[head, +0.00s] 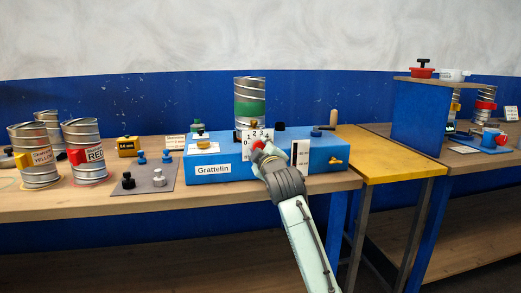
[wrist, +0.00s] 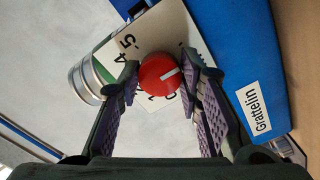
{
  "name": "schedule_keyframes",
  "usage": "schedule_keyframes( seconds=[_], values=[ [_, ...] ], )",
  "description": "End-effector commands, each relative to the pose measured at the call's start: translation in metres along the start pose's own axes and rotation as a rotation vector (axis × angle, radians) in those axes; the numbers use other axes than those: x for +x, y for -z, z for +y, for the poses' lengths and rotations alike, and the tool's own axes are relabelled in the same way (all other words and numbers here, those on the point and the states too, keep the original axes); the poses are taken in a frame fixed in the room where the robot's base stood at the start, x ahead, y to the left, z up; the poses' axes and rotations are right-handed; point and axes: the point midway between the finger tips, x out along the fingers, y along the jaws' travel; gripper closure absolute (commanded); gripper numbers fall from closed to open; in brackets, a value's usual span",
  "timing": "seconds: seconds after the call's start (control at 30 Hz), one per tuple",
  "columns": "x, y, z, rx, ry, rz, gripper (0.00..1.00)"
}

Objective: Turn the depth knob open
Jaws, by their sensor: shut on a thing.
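A red knob with a white pointer line (wrist: 158,74) sits on a white numbered dial plate (wrist: 180,30) at the front of the blue box labelled Grattelin. My gripper (wrist: 160,82) is shut on the knob, with one finger on each side of it in the wrist view. In the head view my gripper (head: 262,150) reaches up to the front of the blue box (head: 208,172) and hides part of the dial plate (head: 256,136). Part of the dial's figures is hidden behind the knob and fingers.
A spiral duct with a green band (head: 250,108) stands behind the dial. A yellow lever (head: 335,161) is at the box's right front. A grey mat (head: 146,178) with small knobs lies to the left, beside duct pieces labelled RED (head: 88,168) and YELLOW (head: 42,172).

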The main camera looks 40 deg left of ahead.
Motion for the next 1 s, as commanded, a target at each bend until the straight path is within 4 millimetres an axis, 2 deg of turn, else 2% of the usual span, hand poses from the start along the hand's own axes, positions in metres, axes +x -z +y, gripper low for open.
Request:
schedule_keyframes(
  seconds=[0.3, 0.83, 0.87, 1.0],
  values=[
    [0.0002, -0.0001, -0.0018, -0.118, 0.003, 0.0, 0.95],
    [0.0002, 0.0001, -0.0017, -0.139, 0.003, 0.0, 0.95],
    [0.0002, 0.0001, -0.0016, -0.139, 0.003, 0.0, 0.66],
    [0.0002, 0.0002, -0.0012, -0.139, 0.002, 0.0, 0.57]
  ],
)
